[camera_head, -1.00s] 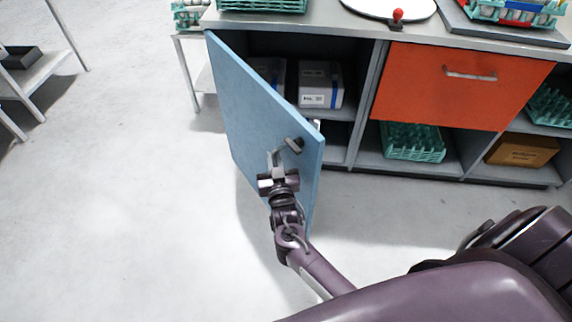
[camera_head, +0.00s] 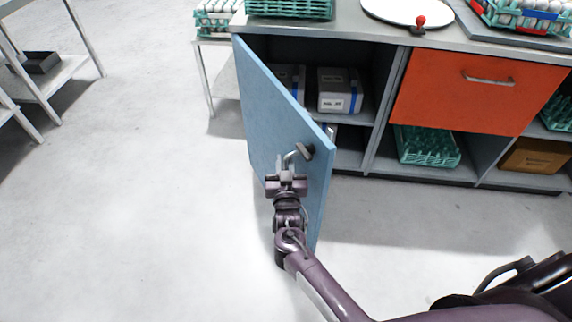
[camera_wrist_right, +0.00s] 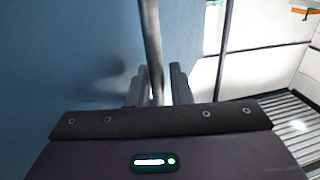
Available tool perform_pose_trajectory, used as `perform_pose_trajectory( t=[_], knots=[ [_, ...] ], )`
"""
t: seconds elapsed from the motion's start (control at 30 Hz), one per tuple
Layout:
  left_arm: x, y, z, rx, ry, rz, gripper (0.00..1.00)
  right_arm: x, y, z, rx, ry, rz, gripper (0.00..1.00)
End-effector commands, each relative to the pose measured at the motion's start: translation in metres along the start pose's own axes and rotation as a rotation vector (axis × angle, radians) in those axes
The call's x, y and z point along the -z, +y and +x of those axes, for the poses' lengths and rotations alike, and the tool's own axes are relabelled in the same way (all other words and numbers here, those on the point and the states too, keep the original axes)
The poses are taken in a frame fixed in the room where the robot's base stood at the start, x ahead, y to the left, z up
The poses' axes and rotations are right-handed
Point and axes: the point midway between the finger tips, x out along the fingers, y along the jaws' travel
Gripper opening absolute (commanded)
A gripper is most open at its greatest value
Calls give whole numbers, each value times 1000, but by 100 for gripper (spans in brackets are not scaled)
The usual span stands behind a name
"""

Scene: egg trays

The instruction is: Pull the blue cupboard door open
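The blue cupboard door (camera_head: 275,115) stands wide open, swung out from the cupboard's left side. Its grey bar handle (camera_head: 304,151) is near the free edge. My right gripper (camera_head: 287,167) is at this handle, in front of the door's outer face. In the right wrist view the handle bar (camera_wrist_right: 152,45) runs down between the two fingers (camera_wrist_right: 158,90), which are closed around it. The blue door face (camera_wrist_right: 70,60) fills the left of that view. My left gripper is not in view.
The opened compartment holds grey boxes (camera_head: 340,92). An orange drawer front (camera_head: 470,90) is to its right, with a teal crate (camera_head: 428,147) and a brown box (camera_head: 535,156) below. A shelf rack (camera_head: 60,70) stands far left. The floor (camera_head: 140,200) left of the door is clear.

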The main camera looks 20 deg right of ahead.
Motion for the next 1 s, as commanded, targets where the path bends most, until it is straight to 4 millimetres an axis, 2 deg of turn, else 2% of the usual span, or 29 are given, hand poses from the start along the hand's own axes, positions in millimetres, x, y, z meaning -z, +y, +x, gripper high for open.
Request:
perform_pose_trajectory(
  t=[0.33,0.47,0.73,1.0],
  knots=[
    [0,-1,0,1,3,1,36,-3,1,-5,-1,-6,-2,18],
    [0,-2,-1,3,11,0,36,-4,0,-23,0,-9,-1,18],
    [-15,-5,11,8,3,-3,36,-3,0,-66,1,-7,-1,18],
    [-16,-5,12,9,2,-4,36,-2,0,-79,0,-3,-1,18]
  ],
)
